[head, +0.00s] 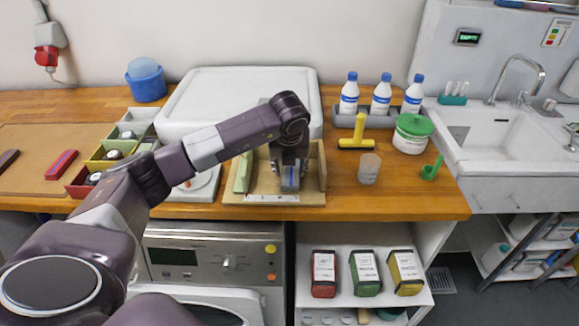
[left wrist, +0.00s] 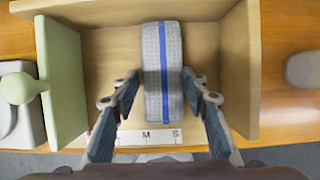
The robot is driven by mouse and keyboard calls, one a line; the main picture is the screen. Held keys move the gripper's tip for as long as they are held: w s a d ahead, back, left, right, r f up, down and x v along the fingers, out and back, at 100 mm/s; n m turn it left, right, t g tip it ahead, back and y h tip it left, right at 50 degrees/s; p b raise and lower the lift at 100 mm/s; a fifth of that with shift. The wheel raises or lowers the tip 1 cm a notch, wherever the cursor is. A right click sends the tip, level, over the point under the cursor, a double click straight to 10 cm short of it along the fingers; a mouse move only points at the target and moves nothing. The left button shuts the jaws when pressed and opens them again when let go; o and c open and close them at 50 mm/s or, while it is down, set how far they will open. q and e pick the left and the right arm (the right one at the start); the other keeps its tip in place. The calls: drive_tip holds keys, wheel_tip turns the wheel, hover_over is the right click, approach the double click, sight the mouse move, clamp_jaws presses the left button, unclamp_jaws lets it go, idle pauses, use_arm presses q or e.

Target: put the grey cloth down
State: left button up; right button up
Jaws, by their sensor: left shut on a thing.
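The grey cloth (left wrist: 152,90) is a folded grey pad with a blue stripe along it. In the left wrist view it lies lengthwise between the two fingers of my left gripper (left wrist: 162,88), which is shut on it. In the head view the left gripper (head: 290,186) points down into an open wooden sorting box (head: 316,190), and a little of the cloth shows between its fingers. The cloth is over the box floor, right of the pale green divider (left wrist: 62,90); I cannot tell whether it touches the floor. The front strip (left wrist: 150,137) shows the letters M and S.
A large white lidded case (head: 190,95) stands behind the box. Small coloured bins (head: 112,153) stand left. The counter's front edge is close.

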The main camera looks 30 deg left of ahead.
use_arm(q)
drive_tip(key=o, duration=1.2)
drive_tip(key=shift+c, duration=0.2)
drive_tip(key=shift+r, duration=0.1)
drive_tip(key=b+v, duration=0.2)
drive_tip(key=v, duration=1)
drive_tip(key=shift+d, duration=0.1)
